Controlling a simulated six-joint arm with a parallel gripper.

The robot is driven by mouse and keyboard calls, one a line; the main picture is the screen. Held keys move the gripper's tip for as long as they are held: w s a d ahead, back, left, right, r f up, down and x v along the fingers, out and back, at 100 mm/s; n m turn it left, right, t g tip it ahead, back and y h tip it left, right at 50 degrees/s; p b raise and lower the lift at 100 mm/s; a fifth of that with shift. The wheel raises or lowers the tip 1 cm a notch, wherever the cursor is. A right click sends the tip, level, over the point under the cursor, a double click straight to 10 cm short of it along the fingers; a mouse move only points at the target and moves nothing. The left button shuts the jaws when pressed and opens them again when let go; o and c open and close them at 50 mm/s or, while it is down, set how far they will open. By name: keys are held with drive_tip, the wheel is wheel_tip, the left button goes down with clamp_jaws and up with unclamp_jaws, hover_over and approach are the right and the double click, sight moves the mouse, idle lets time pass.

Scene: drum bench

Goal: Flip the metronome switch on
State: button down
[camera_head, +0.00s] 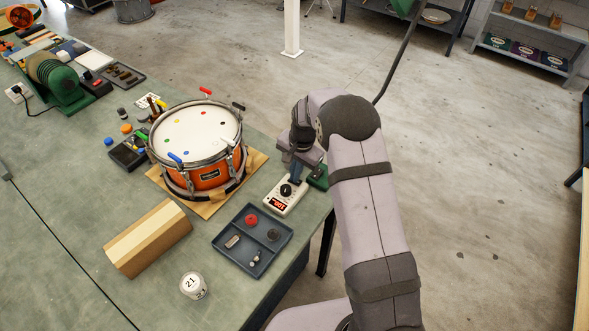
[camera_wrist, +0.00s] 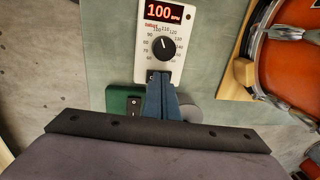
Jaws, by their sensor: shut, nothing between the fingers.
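The metronome (camera_head: 285,196) is a white box with a lit red display and a black dial, lying near the right edge of the bench. In the wrist view the metronome (camera_wrist: 146,38) reads 100 BPM. My gripper (camera_wrist: 161,80) is shut and empty, with its fingertips over the metronome's lower end, below the dial. They hide part of that end, where a dark marking shows. I cannot tell whether they touch it. A green box (camera_wrist: 118,98) with a black rocker switch (camera_wrist: 133,106) sits just left of the fingers. My gripper also shows in the head view (camera_head: 296,176).
An orange snare drum (camera_head: 210,178) stands on a wooden board beside the metronome. A dark tray (camera_head: 228,255) with small parts, a wooden block (camera_head: 148,238) and a white cylinder (camera_head: 193,285) are nearer.

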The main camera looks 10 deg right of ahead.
drive_tip(key=shift+r+p, duration=0.35)
drive_tip(key=shift+r, duration=0.15)
wheel_tip(320, 180, up, 13)
drive_tip(key=w+a+b, duration=0.1)
drive_tip(key=shift+a+b, duration=0.15)
drive_tip(key=shift+b, duration=0.25)
drive_tip(key=shift+w, duration=0.1)
drive_tip(key=shift+f, duration=0.1)
